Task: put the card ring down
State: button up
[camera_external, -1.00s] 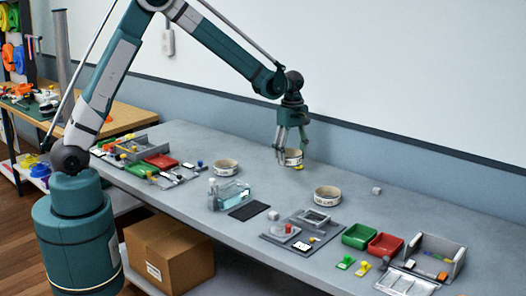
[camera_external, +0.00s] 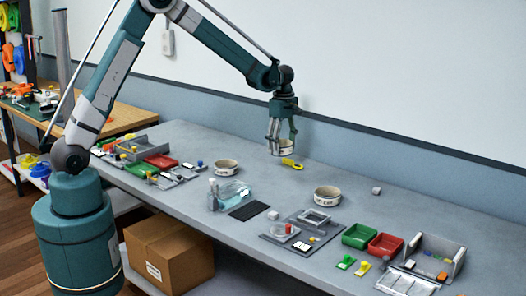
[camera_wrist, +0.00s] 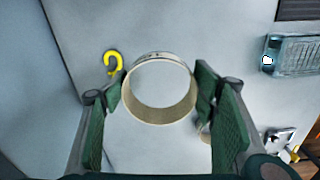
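The card ring (camera_external: 286,148) is a short, open, cream-coloured band with dark print on its outside. My gripper (camera_external: 284,138) is shut on it and holds it above the grey table (camera_external: 165,136), near the wall. In the wrist view, the ring (camera_wrist: 160,105) sits between the green finger pads of my gripper (camera_wrist: 160,88), and bare table shows through it. Its underside and the height of the gap below it are hard to judge.
A yellow hook (camera_external: 292,163) lies on the table just beside the ring. Two similar rings stand to the left (camera_external: 227,167) and right (camera_external: 327,196). Table left of the ring is clear.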

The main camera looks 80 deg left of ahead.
jog(key=s+a+n, duration=0.2)
jog(key=s+a, duration=0.1)
jog(key=a, duration=0.5)
jog(key=s+a+n, duration=0.1)
jog(key=s+a, duration=0.2)
jog(key=a, duration=0.5)
jog(key=n, duration=0.7)
send_over(203, 137)
jog(key=shift+s+d+p, duration=0.1)
jog(key=shift+d+p, duration=0.2)
jog(key=shift+p, duration=0.05)
jog(key=shift+f, duration=3.05)
jog(key=shift+f, duration=0.1)
jog(key=shift+f, duration=1.8)
jog(key=shift+f, duration=0.15)
